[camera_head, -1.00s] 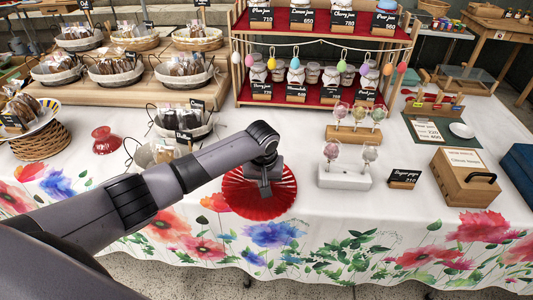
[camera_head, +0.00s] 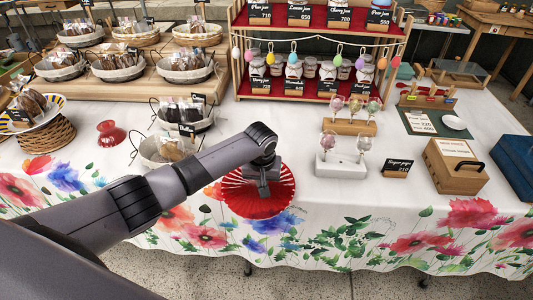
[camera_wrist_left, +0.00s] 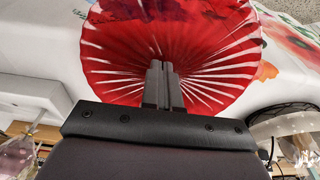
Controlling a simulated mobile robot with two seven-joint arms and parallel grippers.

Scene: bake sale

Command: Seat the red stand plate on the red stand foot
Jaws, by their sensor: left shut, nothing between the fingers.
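The red stand plate (camera_head: 240,200) is a round, fluted red disc near the front edge of the cloth-covered table. It also fills the upper middle of the left wrist view (camera_wrist_left: 110,45). The red stand foot (camera_head: 110,138), a small flared red piece, stands apart from it, at the left beside the baskets. My left gripper (camera_head: 264,190) is over the plate. In the left wrist view its fingers (camera_wrist_left: 161,72) are together, empty, pointing at the plate's ribbed face; whether they touch it I cannot tell. My right gripper is not in view.
A wire basket of bags (camera_head: 150,152) stands between foot and plate, under my forearm. A wooden box (camera_head: 455,170) is farther right. The jam shelf (camera_head: 235,75) stands behind.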

